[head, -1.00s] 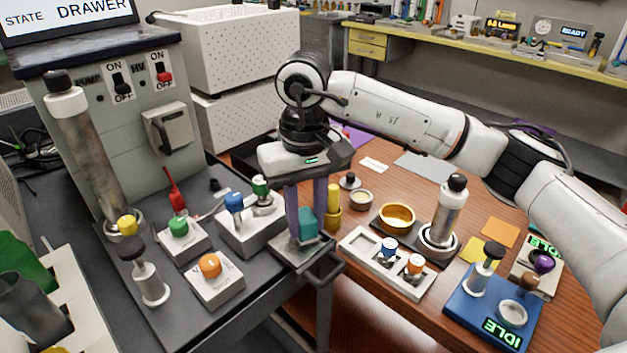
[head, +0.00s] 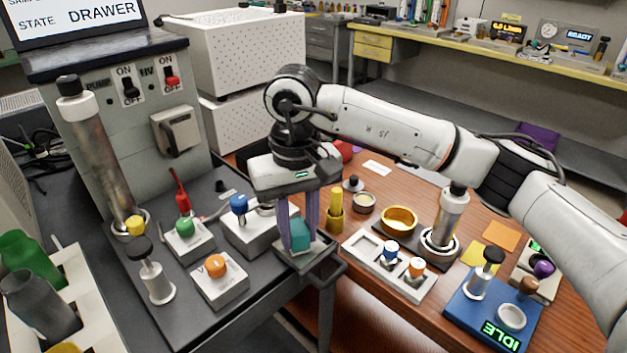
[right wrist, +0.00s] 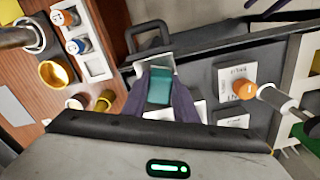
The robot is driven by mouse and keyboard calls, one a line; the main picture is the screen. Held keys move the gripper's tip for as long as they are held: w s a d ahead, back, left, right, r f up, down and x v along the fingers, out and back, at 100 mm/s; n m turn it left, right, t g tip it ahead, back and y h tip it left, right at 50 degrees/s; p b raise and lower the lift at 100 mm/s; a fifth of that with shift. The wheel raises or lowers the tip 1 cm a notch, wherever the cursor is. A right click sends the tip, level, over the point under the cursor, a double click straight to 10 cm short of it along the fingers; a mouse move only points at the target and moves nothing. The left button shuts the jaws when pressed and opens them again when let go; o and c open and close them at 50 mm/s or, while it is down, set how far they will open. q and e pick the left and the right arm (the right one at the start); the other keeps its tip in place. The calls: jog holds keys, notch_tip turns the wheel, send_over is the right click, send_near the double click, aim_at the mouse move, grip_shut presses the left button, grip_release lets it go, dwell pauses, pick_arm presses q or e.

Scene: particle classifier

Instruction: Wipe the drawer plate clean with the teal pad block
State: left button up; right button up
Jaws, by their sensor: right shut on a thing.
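The teal pad block (head: 299,236) is between the fingers of my right gripper (head: 299,228), which points down. The right wrist view also shows the teal block (right wrist: 160,88) between the purple-grey fingers (right wrist: 160,92). The drawer plate (head: 316,250) is a pale square at the cart's front right corner, by the dark handle. The block is low over the plate and seems to touch it, though I cannot tell for sure. The block and fingers hide part of the plate; a pale strip of the plate (right wrist: 161,64) shows beside the block in the wrist view. My left gripper is out of view.
A box with a blue knob (head: 239,204) stands close left of the gripper. Green and orange button boxes (head: 216,266) sit farther left. On the wooden table, a yellow cylinder (head: 335,205), a gold bowl (head: 399,219) and a white tray (head: 360,243) lie to the right.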

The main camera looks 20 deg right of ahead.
jog(key=d, duration=0.1)
jog(key=w+d, duration=0.1)
jog(key=d, duration=0.1)
jog(key=shift+d+b, duration=0.1)
jog(key=shift+b, duration=0.3)
jog(key=shift+w+d+r, duration=0.1)
jog(key=shift+w+d, duration=0.05)
jog(key=shift+d, duration=0.1)
notch_tip(320, 180, up, 4)
jog(key=shift+a+r+p, duration=0.1)
jog(key=shift+r+p, duration=0.05)
jog(key=shift+p, duration=1)
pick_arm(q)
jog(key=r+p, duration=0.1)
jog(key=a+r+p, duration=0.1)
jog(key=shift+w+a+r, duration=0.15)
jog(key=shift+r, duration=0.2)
pick_arm(e)
notch_tip(320, 180, up, 4)
jog(key=shift+f, duration=0.15)
